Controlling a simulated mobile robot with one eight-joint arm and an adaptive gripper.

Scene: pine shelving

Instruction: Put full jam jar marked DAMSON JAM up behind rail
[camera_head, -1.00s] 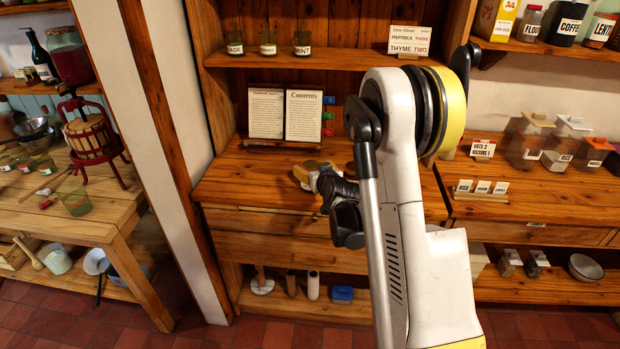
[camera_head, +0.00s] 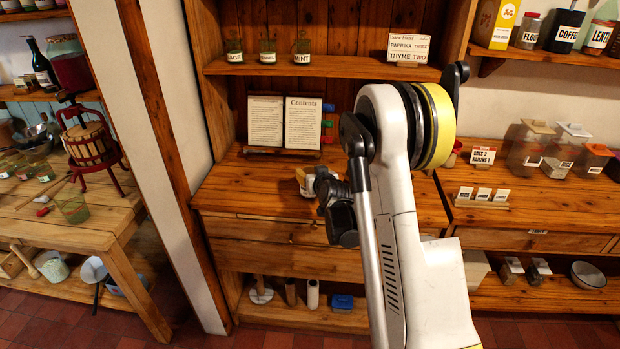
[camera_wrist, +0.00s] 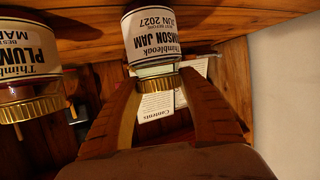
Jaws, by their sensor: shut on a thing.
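The damson jam jar (camera_wrist: 155,38) has a white label with part of "DAMSON JAM" and "JUN 2027" readable, and a gold lid. The wrist picture is upside down, so lid and text appear inverted. My gripper (camera_wrist: 159,80) is shut on this jar, one brown finger on each side near the lid. In the head view my gripper (camera_head: 308,182) is low over the wooden counter, largely hidden by my arm. Whether the jar touches the counter is unclear. A plum jar (camera_wrist: 28,62) with a similar label stands beside it. I cannot make out the rail.
An open book (camera_head: 284,123) stands at the back of the counter (camera_head: 235,190). The shelf (camera_head: 300,68) above bears several green jars and a label card (camera_head: 408,48). A wooden post (camera_head: 165,140) stands left. The counter's left part is clear.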

